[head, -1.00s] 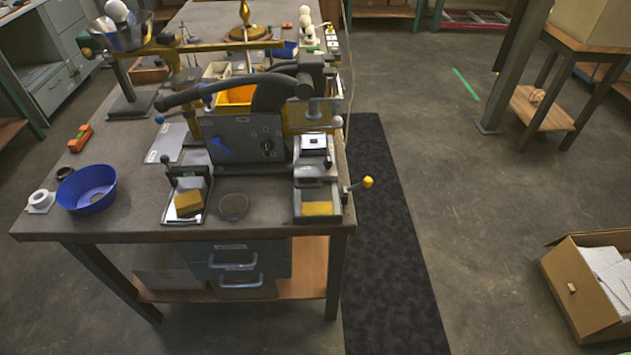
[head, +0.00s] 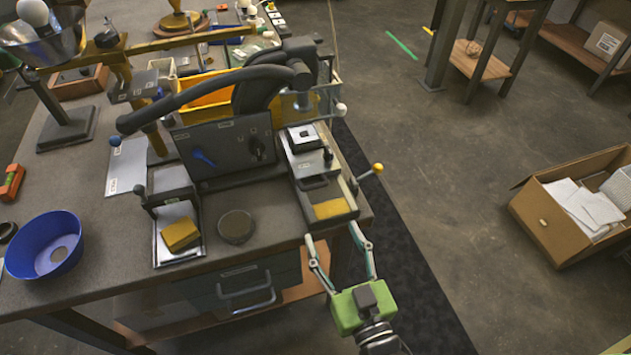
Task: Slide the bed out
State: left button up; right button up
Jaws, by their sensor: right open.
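A narrow grey bed (head: 319,192) sits at the right side of the grey bench machine (head: 225,148), near the table's front right corner. A yellow pad (head: 331,208) lies at its front end, and a block with a dark knob (head: 307,147) stands at its back. A lever with a yellow knob (head: 377,168) sticks out to its right. My right gripper (head: 334,240) is open and empty, just in front of the bed's front end, its fingers pointing at the table edge. I cannot tell whether a fingertip touches anything. My left gripper is not in view.
A yellow sponge (head: 180,234) on a small tray, a dark round disc (head: 236,226) and a blue bowl (head: 44,245) are on the table (head: 110,265) to the left. An open carton (head: 560,230) stands on the floor at right. The floor between is clear.

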aim_at(315, 185)
jog(key=x, duration=0.4)
jog(key=p+x, duration=0.1)
jog(key=x, duration=0.3)
jog(key=r+x, duration=0.1)
jog(key=x, duration=0.3)
jog(key=shift+w+d+p, duration=0.15)
jog(key=shift+w+p, duration=0.15)
jog(key=shift+w, duration=0.05)
jog(key=shift+w+a, duration=0.2)
jog(key=shift+w, duration=0.3)
